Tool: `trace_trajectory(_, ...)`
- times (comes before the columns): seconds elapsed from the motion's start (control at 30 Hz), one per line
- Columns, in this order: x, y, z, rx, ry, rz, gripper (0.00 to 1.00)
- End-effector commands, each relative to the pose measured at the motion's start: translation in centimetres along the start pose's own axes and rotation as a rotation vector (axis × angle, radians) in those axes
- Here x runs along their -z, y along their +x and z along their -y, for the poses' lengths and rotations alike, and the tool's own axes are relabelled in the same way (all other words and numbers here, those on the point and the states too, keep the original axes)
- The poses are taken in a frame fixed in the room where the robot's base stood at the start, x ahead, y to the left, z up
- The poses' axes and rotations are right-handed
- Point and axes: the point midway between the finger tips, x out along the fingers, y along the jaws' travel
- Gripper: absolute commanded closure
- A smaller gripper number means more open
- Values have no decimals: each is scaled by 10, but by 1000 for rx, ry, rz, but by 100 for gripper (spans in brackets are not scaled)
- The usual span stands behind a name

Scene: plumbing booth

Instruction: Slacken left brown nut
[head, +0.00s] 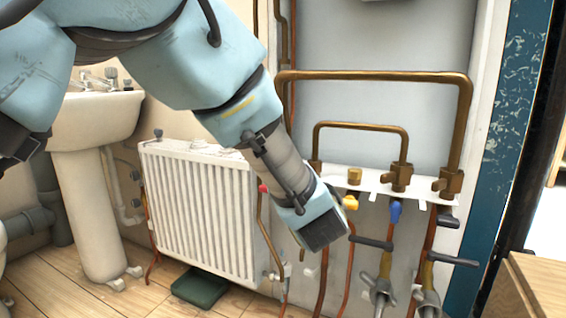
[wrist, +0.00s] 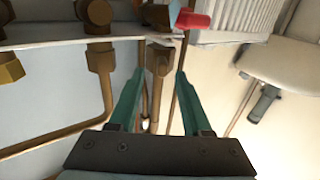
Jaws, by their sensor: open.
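In the wrist view, a brown nut (wrist: 159,59) on a vertical pipe sits between the tips of my gripper (wrist: 159,74). The two teal fingers are open, one on each side of it, and I see no clear contact. Another brown nut (wrist: 99,56) is to the left of the fingers in the wrist view, on a curved copper pipe. In the head view, my gripper (head: 325,232) covers the left end of the white bracket (head: 424,193), so the left nuts are mostly hidden there. Brown fittings (head: 398,178) and (head: 450,182) show to the right.
A red-handled valve (wrist: 192,19) is just beyond the fingertips. A brass nut (head: 354,175), a yellow handle (head: 351,202) and a blue handle (head: 395,211) are right of my gripper. A white radiator (head: 200,205) and a sink (head: 97,115) stand left. Copper pipes crowd the panel.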

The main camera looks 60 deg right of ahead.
Motion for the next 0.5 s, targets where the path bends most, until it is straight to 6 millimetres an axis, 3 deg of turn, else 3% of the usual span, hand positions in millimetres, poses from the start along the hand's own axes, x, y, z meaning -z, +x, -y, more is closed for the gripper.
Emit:
trace_trajectory(0.2,2,-40,0,-2,1,0,51)
trace_trajectory(0.5,1,-60,0,1,-1,-1,51)
